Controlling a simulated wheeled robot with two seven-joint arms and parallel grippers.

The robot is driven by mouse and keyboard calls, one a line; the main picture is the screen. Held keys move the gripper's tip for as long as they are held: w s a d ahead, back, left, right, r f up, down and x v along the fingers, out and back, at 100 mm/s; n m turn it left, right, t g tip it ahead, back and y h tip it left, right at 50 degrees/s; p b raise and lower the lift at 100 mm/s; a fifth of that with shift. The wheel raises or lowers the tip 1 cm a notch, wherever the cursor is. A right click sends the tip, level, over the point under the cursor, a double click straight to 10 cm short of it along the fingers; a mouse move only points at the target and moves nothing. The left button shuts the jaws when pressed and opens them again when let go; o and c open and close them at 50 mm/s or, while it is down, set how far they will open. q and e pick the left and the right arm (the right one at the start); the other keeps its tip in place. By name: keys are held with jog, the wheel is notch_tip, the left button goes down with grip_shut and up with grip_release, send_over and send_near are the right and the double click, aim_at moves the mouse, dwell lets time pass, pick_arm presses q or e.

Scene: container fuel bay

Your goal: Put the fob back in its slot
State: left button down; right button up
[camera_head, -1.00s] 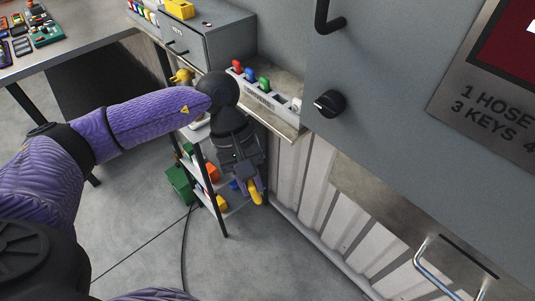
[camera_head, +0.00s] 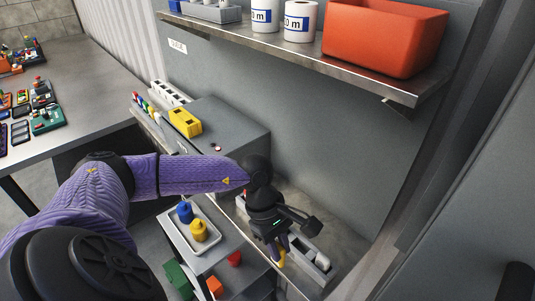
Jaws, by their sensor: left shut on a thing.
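My left gripper (camera_head: 277,250) is shut on a yellow fob (camera_head: 282,258), which hangs below the jaws. It is over the ledge at the foot of the grey wall. The grey slotted rack (camera_head: 318,275) lies along this ledge, partly behind my gripper. A white fob (camera_head: 322,260) sits at its right end. My wrist and gripper hide most of the rack's left part, so I cannot tell which slots there are filled. The yellow fob appears in front of the rack; I cannot tell whether it touches it. My right gripper is out of view.
A grey box (camera_head: 225,135) with a yellow block (camera_head: 185,122) on top stands left of the rack. A tray (camera_head: 190,240) with blue and yellow items is below left. A shelf (camera_head: 300,50) with an orange bin (camera_head: 385,35) overhangs the back.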

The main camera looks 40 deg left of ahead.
pick_arm(q)
jog(key=w, duration=0.2)
jog(key=w+b, duration=0.2)
jog(key=w, duration=0.1)
jog(key=shift+w+d+f, duration=0.2)
jog(key=shift+w+d, duration=0.05)
jog(key=shift+w, duration=0.1)
jog(key=shift+w+r+b, duration=0.1)
jog(key=shift+w+b, duration=0.3)
jog(key=shift+w, duration=0.35)
jog(key=shift+d, duration=0.1)
jog(key=shift+f+b, duration=0.65)
jog(key=shift+b, duration=0.2)
jog(key=shift+f+b, duration=0.7)
jog(key=shift+b, duration=0.05)
